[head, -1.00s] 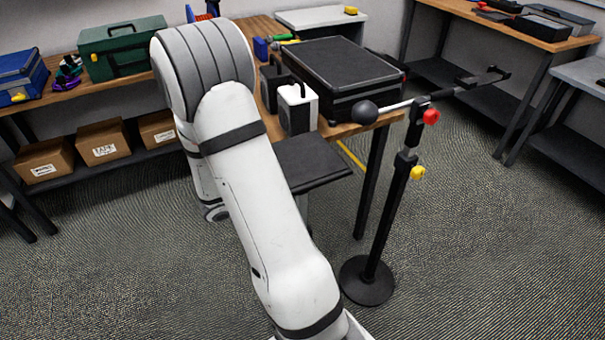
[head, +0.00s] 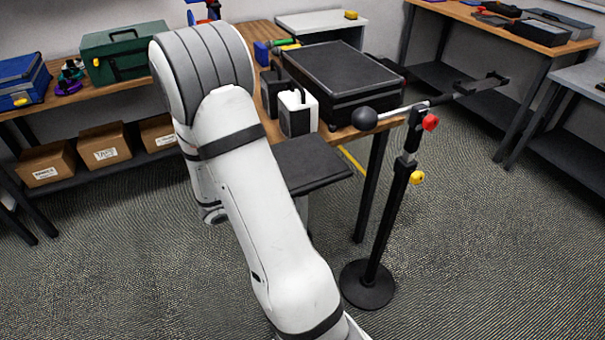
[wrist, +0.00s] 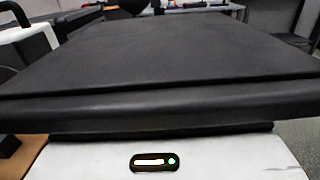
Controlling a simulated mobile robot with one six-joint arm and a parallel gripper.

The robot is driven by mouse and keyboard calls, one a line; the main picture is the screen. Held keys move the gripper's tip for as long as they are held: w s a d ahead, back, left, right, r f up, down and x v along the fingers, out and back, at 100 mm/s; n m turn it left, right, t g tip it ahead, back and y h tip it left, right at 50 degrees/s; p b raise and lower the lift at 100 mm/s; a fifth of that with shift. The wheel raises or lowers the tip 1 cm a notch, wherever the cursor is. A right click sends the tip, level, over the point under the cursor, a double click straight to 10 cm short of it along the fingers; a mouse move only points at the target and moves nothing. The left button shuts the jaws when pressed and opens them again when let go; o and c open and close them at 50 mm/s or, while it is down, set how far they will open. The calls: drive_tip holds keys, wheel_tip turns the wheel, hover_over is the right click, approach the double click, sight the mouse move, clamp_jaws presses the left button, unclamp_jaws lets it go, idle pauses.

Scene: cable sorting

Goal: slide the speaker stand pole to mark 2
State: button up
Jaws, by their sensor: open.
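The speaker stand (head: 389,220) is upright on the carpet to the right of my arm. It has a round black base (head: 367,286), a yellow knob (head: 417,177) partway up and a red knob (head: 431,122) near the top. I cannot read any marks on the pole. My gripper is outside the head view, and its fingers do not show in the wrist view.
The wooden table (head: 345,133) stands behind the stand, bearing a black case (head: 340,68) and a white container (head: 298,112). A broad black slab (wrist: 170,60) fills much of the wrist view. Carpet (head: 480,250) right of the stand is clear.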

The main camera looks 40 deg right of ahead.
drive_tip(key=v, duration=0.7)
drive_tip(key=shift+a, duration=0.25)
